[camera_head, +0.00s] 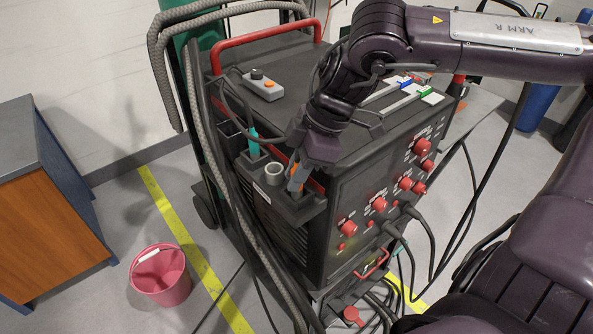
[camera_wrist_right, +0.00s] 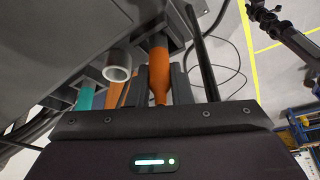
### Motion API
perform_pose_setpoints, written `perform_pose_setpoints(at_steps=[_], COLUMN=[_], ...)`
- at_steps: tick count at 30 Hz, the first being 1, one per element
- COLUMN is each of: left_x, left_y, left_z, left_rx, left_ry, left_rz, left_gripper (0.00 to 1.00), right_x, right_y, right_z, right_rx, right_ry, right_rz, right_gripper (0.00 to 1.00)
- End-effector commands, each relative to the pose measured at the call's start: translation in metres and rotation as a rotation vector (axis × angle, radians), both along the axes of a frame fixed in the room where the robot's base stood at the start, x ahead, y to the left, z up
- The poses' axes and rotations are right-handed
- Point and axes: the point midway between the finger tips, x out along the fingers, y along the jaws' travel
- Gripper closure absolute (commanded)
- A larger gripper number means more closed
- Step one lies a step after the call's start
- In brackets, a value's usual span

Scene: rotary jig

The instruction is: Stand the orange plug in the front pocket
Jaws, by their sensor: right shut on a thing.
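My right gripper (camera_head: 297,184) is lowered at the near end of a dark side holder (camera_head: 318,206) on the welding cart. It is shut on the orange plug (camera_wrist_right: 158,72), which shows between the fingers in the right wrist view. The plug's far end reaches a dark opening of the holder in that view; I cannot tell how deep it sits. In the head view, the fingers mostly hide the plug and the pocket. A pale ring (camera_head: 274,172) and a teal item (camera_head: 253,143) stand farther back in the holder. My left gripper is not in view.
The welding cart (camera_head: 345,235) has red knobs and hanging cables. A grey remote (camera_head: 263,85) lies on its top, near a red handle (camera_head: 265,42). A thick hose hangs beside the holder. A pink bucket (camera_head: 160,275) and a wooden cabinet (camera_head: 50,215) stand at left.

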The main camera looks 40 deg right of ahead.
Motion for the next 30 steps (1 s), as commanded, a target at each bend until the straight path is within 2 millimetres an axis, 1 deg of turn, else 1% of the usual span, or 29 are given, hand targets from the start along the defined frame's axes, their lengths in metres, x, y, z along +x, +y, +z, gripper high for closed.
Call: perform_pose_setpoints(at_steps=[2,8,12,13,18,26,28,30], left_x=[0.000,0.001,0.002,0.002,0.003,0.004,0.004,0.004], left_y=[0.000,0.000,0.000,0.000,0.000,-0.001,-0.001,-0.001], left_z=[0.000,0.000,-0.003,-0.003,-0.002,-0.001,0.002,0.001], left_rx=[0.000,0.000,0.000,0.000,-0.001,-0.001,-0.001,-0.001], left_ry=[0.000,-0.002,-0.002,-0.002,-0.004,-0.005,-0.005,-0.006], left_rz=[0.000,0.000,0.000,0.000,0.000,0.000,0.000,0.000], left_gripper=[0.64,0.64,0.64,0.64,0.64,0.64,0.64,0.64], right_x=[0.000,0.000,0.000,0.000,0.000,0.000,0.000,0.000], right_y=[0.000,0.000,0.000,0.000,0.000,0.000,0.000,-0.002], right_z=[-0.004,-0.003,-0.007,-0.007,-0.006,-0.005,-0.001,0.004], right_rx=[0.001,-0.001,0.000,0.000,0.000,0.000,0.000,0.000], right_ry=[0.000,-0.001,-0.001,-0.001,-0.001,-0.001,-0.001,-0.005], right_rz=[0.000,0.001,0.000,0.000,0.000,0.000,0.000,-0.001], right_gripper=[1.00,1.00,1.00,0.80,0.59,0.59,0.59,0.59])
